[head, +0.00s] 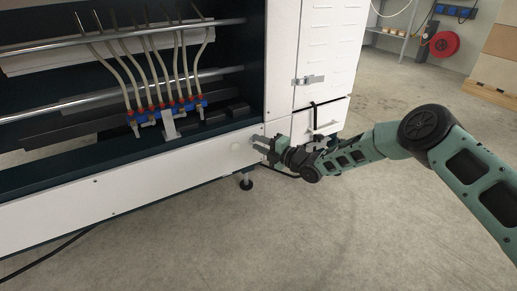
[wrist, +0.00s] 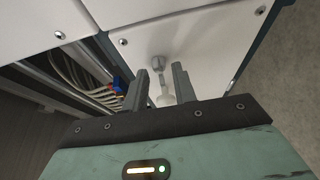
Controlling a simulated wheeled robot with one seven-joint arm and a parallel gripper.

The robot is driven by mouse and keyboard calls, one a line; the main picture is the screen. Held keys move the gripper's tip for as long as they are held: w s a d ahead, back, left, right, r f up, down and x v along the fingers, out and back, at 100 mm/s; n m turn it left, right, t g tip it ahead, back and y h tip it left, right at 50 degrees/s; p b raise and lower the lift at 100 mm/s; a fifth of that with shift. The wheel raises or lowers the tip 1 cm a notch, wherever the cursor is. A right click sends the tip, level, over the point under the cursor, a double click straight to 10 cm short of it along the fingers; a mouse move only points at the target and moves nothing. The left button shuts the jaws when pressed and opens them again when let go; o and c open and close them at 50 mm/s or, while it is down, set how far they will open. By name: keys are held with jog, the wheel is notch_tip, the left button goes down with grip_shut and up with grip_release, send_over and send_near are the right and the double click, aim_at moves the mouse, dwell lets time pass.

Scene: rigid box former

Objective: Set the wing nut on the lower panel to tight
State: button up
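The lower panel (head: 130,187) is the long white strip along the bottom of the machine. In the wrist view the white panel (wrist: 190,35) fills the top. A small grey metal fastener, which looks like the wing nut (wrist: 157,62), stands out from it near its lower edge. My gripper (wrist: 160,78) has its two dark fingers apart, with the fastener just beyond and between their tips. A pale piece shows between the fingers; I cannot tell whether they touch it. In the head view my gripper (head: 257,144) is at the panel's right end, where its fingers hide the nut.
A white door with a metal latch (head: 309,80) and a handle (head: 326,125) stand above and right of my gripper. Hoses on a blue and red manifold (head: 167,110) sit inside the open frame. A levelling foot (head: 246,181) is below.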

jog(key=shift+w+a, duration=0.2)
jog(key=shift+a, duration=0.1)
grip_shut()
